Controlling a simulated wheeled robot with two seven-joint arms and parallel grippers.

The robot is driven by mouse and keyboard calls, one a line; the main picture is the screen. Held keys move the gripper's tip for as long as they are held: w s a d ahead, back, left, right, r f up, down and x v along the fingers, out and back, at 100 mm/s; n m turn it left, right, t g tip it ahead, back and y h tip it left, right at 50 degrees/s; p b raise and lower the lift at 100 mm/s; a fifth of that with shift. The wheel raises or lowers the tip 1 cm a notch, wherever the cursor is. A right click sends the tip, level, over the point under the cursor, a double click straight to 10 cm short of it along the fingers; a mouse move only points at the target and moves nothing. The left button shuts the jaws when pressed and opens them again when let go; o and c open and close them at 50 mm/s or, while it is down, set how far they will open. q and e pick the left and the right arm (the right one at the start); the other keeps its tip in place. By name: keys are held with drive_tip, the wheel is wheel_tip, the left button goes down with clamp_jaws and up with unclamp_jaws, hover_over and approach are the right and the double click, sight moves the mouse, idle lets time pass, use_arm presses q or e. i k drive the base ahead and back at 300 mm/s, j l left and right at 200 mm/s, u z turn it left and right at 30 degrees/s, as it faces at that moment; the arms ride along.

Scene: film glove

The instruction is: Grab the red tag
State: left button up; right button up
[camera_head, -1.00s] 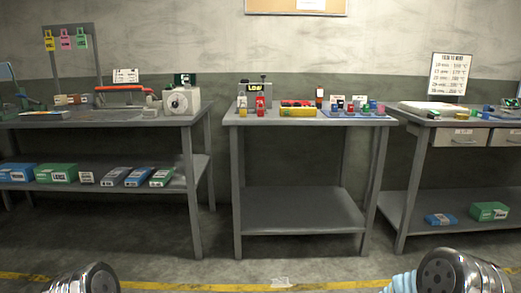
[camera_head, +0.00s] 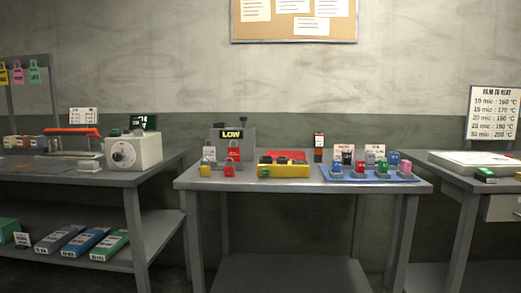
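A small red tag (camera_head: 234,152) stands upright on the left part of the middle table (camera_head: 300,186), below a box with a "LOW" display (camera_head: 232,134). A white tag (camera_head: 209,154) stands just left of it. A small red item (camera_head: 229,171), perhaps a padlock, sits in front of the red tag, and a similar yellow item (camera_head: 206,170) sits to its left. Neither of my grippers is in view.
A yellow case (camera_head: 284,171) and a blue mat (camera_head: 368,177) with several small coloured items lie further right on the table. Yellow, pink and green tags (camera_head: 34,71) hang on a rack at far left. The front strip of the middle table is clear.

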sight(233, 152)
drive_tip(key=i+l+u, duration=1)
drive_tip(key=l+u, duration=0.2)
drive_tip(key=l, duration=0.2)
